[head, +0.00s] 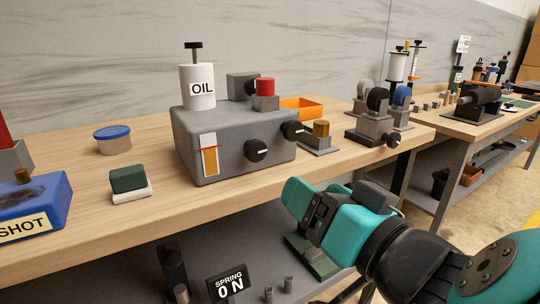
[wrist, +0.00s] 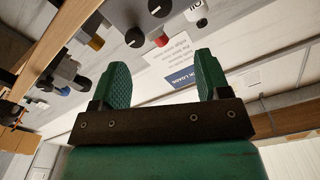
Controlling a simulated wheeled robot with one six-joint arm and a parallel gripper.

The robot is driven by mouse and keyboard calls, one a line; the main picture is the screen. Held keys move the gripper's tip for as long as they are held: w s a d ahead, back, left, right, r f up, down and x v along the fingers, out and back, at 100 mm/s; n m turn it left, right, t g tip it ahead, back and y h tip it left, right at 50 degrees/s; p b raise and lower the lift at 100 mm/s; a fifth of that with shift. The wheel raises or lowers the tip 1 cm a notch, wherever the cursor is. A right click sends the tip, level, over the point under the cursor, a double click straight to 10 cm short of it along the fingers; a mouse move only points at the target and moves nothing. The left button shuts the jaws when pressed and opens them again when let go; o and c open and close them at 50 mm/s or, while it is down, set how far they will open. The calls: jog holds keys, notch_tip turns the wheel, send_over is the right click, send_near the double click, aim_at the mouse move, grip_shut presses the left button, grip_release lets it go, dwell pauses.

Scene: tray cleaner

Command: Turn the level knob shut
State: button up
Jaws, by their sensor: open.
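A grey machine (head: 235,165) stands on the wooden bench, with a white OIL jar (head: 198,88) on top and an amber sight gauge (head: 209,158) on its front. Two black knobs sit on the machine: one on the front beside the gauge (head: 256,151), one at the right corner (head: 292,130). I cannot tell which is the level knob, nor how far either is turned. My gripper (head: 310,222) is in front of the bench, below and right of the knobs, apart from them. In the wrist view its two green fingers (wrist: 163,62) are spread, with nothing between them.
A red-capped post (head: 264,90) and an orange tray (head: 301,107) are on and behind the machine. A blue-lidded tub (head: 113,138) and green block (head: 128,179) lie to its left. A SPRING sign (head: 228,283) stands on the lower shelf. The bench's front edge is near my arm.

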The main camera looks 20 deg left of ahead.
aim_at(258, 152)
jog(key=p+x, duration=0.4)
jog(key=p, duration=0.1)
jog(key=p+x, duration=0.4)
jog(key=p, duration=0.1)
jog(key=r+p+x, duration=0.1)
jog(key=p+x, duration=0.3)
jog(key=p, duration=0.1)
jog(key=shift+w+a+p, duration=0.15)
jog(key=shift+a+p, duration=0.15)
jog(key=shift+a, duration=0.05)
jog(key=p+x, duration=0.2)
jog(key=p, duration=0.3)
jog(key=shift+w+a+f, duration=0.15)
jog(key=shift+w+a, duration=0.1)
jog(key=shift+w+a+f+p, duration=0.3)
jog(key=shift+w+a+p, duration=0.1)
jog(key=shift+p, duration=0.5)
jog(key=shift+s, duration=0.1)
jog(key=c, duration=0.9)
